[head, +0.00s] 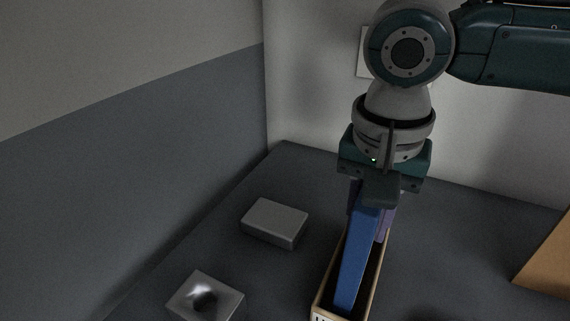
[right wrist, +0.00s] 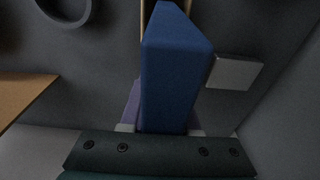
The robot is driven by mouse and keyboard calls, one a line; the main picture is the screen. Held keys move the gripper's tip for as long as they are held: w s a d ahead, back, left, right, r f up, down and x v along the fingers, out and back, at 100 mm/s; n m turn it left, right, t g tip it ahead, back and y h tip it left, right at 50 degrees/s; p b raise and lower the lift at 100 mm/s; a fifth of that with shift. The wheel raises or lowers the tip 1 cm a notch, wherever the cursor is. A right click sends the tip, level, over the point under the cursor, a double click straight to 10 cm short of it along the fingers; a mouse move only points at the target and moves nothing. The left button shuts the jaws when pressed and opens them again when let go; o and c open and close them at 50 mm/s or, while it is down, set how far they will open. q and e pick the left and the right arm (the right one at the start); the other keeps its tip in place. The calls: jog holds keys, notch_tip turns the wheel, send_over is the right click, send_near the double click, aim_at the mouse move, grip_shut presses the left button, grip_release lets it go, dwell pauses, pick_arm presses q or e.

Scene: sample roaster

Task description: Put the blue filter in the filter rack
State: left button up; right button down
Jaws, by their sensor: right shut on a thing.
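The blue filter (head: 358,258) is a long blue block, held upright on edge by my right gripper (head: 375,192). It also fills the middle of the right wrist view (right wrist: 178,75). My right gripper is shut on its far end. The filter rack (head: 325,300) is a narrow wooden box with a label at its near end. The filter is over or partly inside the rack; I cannot tell how deep. My left gripper is not in view.
A grey block (head: 274,223) lies left of the rack. A tan wooden board or box (head: 548,262) is at the right. Walls stand left and behind. The table right of the rack looks clear.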

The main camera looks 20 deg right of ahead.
jog(key=shift+f, duration=0.6)
jog(key=c, duration=0.6)
grip_release()
jog(key=shift+f, duration=0.1)
jog(key=shift+c, duration=0.2)
jog(key=r, duration=0.4)
jog(key=r+p, duration=0.1)
jog(key=r, duration=0.3)
jog(key=s+a+r+p, duration=0.1)
jog(key=r, duration=0.3)
jog(key=shift+a+r, duration=0.1)
